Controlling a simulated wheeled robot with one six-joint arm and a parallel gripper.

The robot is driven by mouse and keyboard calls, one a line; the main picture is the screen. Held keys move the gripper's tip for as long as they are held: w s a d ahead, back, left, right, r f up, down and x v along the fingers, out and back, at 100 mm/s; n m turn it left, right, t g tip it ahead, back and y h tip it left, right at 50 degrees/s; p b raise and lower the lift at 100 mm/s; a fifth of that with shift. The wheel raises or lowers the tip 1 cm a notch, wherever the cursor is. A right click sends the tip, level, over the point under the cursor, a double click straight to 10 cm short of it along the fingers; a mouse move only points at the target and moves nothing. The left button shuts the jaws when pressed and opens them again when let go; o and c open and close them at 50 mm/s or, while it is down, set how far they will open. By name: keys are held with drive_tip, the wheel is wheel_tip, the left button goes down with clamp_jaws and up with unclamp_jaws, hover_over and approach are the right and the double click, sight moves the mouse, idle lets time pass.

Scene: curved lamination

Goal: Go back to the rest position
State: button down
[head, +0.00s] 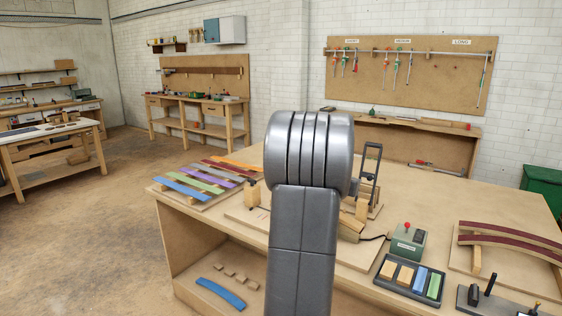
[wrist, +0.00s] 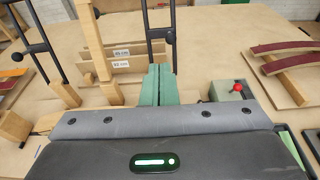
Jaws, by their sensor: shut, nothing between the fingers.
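My gripper (wrist: 159,80) shows in the wrist view, its two green fingers together with nothing between them. It is over the workbench, in front of upright wooden boards (wrist: 134,60) with small labels. In the head view my own grey arm rises through the middle of the picture and hides the gripper. The workbench (head: 215,215) reaches out on both sides of the arm.
Black-handled clamps (wrist: 160,30) stand close beyond the fingers. A green box with a red button (head: 407,242) and a tray of coloured blocks (head: 409,279) are right of the arm. Curved dark red strips (head: 510,242) lie farther right. Coloured strips (head: 205,180) lie left.

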drive_tip(key=s+a+f+t+h+b, duration=0.1)
drive_tip(key=f+b, duration=0.5)
drive_tip(key=b, duration=0.6)
drive_tip(key=shift+s+a+f+t+h+b, duration=0.15)
drive_tip(key=shift+s+a+t+h+b, duration=0.35)
drive_tip(key=shift+s, duration=0.65)
drive_tip(key=shift+a, duration=0.15)
